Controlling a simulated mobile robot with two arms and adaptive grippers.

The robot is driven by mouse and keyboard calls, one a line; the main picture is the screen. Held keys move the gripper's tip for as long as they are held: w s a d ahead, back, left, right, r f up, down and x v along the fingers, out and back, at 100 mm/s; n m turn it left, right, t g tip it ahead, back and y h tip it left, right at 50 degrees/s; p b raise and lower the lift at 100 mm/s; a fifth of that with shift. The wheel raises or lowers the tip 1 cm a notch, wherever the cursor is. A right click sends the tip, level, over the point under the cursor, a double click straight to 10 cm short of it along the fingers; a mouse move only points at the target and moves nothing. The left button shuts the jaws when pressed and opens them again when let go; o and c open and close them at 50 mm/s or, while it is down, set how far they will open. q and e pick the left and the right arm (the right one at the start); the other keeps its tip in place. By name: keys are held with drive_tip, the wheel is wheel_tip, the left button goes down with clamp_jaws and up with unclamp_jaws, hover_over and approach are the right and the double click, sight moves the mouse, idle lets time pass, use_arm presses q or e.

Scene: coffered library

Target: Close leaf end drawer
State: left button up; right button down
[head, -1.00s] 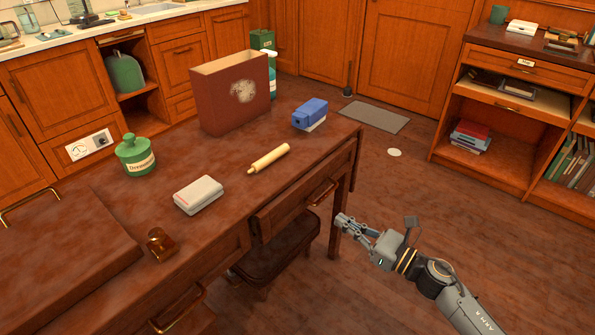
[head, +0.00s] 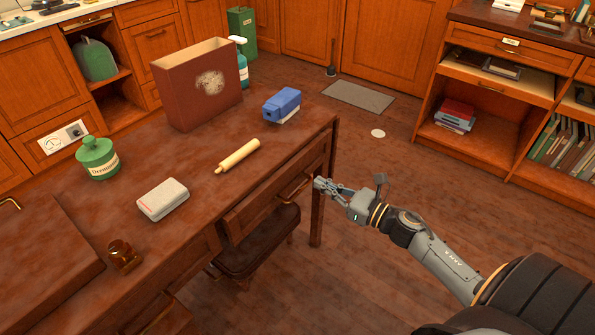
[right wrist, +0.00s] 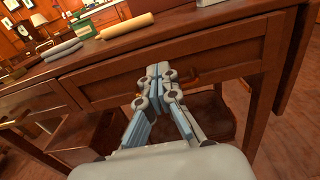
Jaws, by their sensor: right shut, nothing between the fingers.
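The wooden table has a drawer (head: 262,199) in its long side, at the far end, with a brass handle (head: 297,187). The drawer front seems to stand slightly out from the table side; how far is hard to tell. In the right wrist view the drawer front (right wrist: 112,84) fills the middle, and the fingers hide part of its handle. My right gripper (head: 319,184) is shut and empty, its tips pointing at the drawer front close to the handle. It also shows in the right wrist view (right wrist: 158,70); contact cannot be told. My left gripper is out of view.
On the table are a rolling pin (head: 238,156), a blue-topped box (head: 281,104), a brown holder (head: 190,95), a white case (head: 163,199) and a green jar (head: 97,160). A dark stool (head: 258,250) stands under the drawer.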

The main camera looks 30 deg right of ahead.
sight(291, 166)
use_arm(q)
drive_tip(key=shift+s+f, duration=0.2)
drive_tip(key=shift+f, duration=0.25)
use_arm(e)
drive_tip(key=x, duration=0.8)
drive_tip(key=shift+w+a, duration=0.1)
drive_tip(key=shift+w+a+b, duration=0.25)
drive_tip(key=shift+w+b, duration=0.05)
drive_tip(key=shift+w, duration=0.35)
drive_tip(key=shift+w+a, duration=0.1)
drive_tip(key=shift+w, duration=0.2)
drive_tip(key=shift+r, duration=0.15)
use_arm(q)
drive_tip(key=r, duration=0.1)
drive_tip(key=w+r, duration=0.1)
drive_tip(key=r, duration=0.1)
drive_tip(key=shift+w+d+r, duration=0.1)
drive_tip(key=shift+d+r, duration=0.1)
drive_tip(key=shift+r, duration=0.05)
use_arm(e)
drive_tip(key=shift+r, duration=0.1)
